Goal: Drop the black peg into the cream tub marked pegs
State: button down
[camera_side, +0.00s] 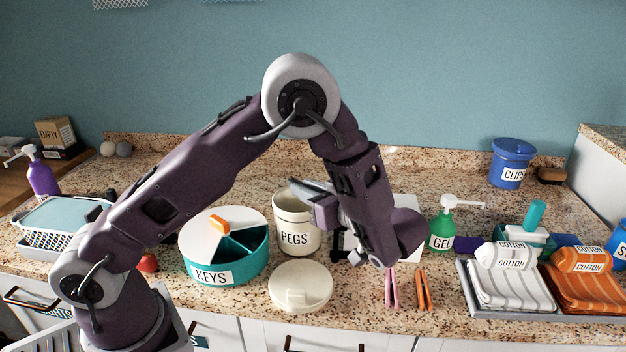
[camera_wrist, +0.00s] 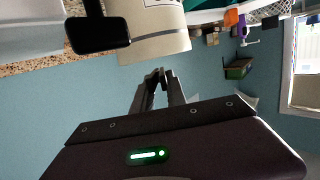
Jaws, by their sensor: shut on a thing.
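The cream tub marked PEGS (camera_side: 297,238) stands uncovered on the counter, and its side and rim show upside down in the wrist view (camera_wrist: 155,48). My gripper (camera_side: 297,186) is tilted at the tub's mouth, coming from the right. In the wrist view my gripper's fingertips (camera_wrist: 158,76) are close together just beside the tub's rim. They are shut on a small dark thing, which I take to be the black peg; it barely stands out from the dark fingers. I cannot tell whether it is inside the rim.
The cream lid (camera_side: 301,290) lies in front of the tub. The teal KEYS tub (camera_side: 208,268) stands close on the left. A pink peg (camera_side: 392,290) and an orange peg (camera_side: 424,290) lie front right. A green GEL bottle (camera_side: 441,232) stands at right, past a white box (camera_side: 407,213).

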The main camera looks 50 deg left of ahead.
jog(key=shift+f, duration=0.9)
jog(key=c, duration=1.3)
grip_release()
jog(key=shift+o, duration=0.2)
